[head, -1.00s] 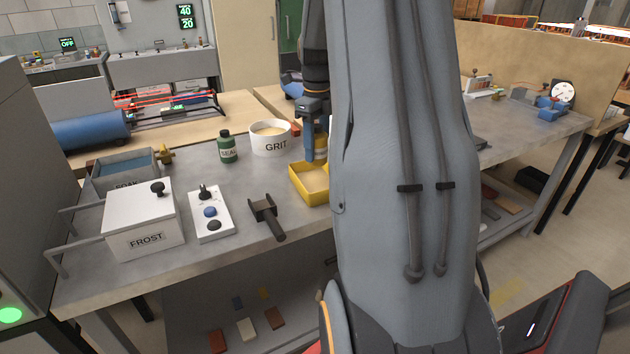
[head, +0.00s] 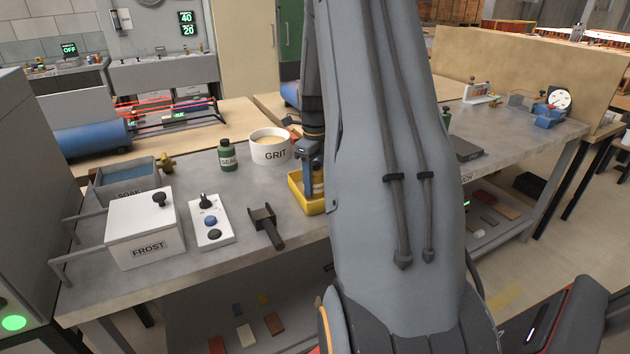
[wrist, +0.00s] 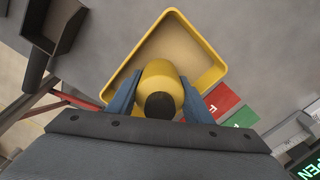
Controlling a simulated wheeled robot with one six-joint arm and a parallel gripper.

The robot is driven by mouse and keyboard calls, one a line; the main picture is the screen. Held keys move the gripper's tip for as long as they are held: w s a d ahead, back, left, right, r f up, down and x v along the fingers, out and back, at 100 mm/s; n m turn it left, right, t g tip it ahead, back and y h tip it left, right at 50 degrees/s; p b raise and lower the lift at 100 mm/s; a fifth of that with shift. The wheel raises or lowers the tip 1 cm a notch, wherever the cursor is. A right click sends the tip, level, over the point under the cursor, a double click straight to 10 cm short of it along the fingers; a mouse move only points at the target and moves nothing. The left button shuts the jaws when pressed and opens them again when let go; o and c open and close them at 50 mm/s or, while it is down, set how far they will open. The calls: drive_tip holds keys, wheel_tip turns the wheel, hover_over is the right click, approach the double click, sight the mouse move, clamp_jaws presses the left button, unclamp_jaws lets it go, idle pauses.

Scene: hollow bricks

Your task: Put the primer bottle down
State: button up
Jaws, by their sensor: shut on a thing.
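The primer bottle is a yellow bottle (wrist: 160,78) with a dark cap, upright between the blue fingers of my gripper (wrist: 160,100) in the wrist view. My gripper is shut on it. In the head view the gripper (head: 311,180) points down at the yellow tray (head: 297,198), and a sliver of the bottle (head: 319,182) shows beside the finger. The yellow tray also surrounds the bottle in the wrist view, with its rim (wrist: 221,62) around a tan floor. The bottle's base is hidden, so I cannot tell whether it touches the tray floor.
A dark clamp-like holder (head: 267,226) lies left of the tray. Behind are the white GRIT tub (head: 270,148) and green SEAL bottle (head: 227,156). A switch panel (head: 211,222), FROST box (head: 143,230) and SOAK bin (head: 125,178) stand further left. Bare grey bench lies between them.

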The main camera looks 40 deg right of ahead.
drive_tip(key=o, duration=1.3)
drive_tip(key=shift+c, duration=0.2)
